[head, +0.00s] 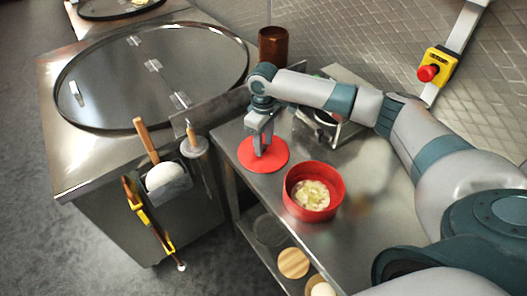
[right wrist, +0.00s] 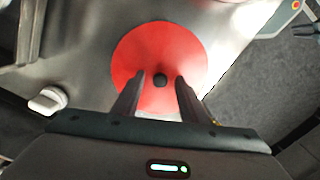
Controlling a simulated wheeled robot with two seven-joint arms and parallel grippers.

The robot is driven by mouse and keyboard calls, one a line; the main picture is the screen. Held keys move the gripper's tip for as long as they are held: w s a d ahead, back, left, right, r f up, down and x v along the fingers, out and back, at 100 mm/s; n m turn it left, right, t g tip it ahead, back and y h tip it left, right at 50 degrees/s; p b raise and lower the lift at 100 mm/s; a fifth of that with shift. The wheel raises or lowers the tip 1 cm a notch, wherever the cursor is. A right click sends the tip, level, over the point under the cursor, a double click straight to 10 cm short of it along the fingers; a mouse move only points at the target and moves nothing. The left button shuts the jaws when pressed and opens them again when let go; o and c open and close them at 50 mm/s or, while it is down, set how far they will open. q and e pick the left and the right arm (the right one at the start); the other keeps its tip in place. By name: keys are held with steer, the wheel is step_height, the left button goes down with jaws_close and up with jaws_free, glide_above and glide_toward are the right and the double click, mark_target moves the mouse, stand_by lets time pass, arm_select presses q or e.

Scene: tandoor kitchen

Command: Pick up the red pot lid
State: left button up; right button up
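The red pot lid (head: 276,160) lies flat on the steel counter, left of and behind the open red pot (head: 338,190), which holds pale food. In the right wrist view the lid (right wrist: 140,50) shows as a red disc with a small black knob (right wrist: 160,79) at its middle. My right gripper (head: 262,152) points down over the lid. In the right wrist view the fingers of my right gripper (right wrist: 160,80) are apart, one on each side of the knob, with a gap visible. I cannot tell whether the fingertips touch the lid.
A large round tandoor cover (head: 110,85) lies on the steel unit at left. A brown cup (head: 273,46) stands behind my right gripper. Tools hang at the unit's side. A lower shelf holds a wooden disc (head: 293,263). A red emergency button (head: 428,73) is on the wall.

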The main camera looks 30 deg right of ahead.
jaws_close()
steer(key=shift+r, duration=0.15)
steer(key=shift+r+b, duration=0.45)
steer(key=shift+r, duration=0.1)
step_height(320, 180, up, 2)
steer(key=shift+w+r+b, duration=0.1)
steer(key=shift+r+b, duration=0.1)
steer(key=shift+b, duration=0.5)
steer(key=s+d+r+b, duration=0.3)
steer(key=s+r, duration=0.4)
steer(key=s, duration=0.4)
steer(key=shift+s+r, duration=0.15)
steer(key=shift+s, duration=0.05)
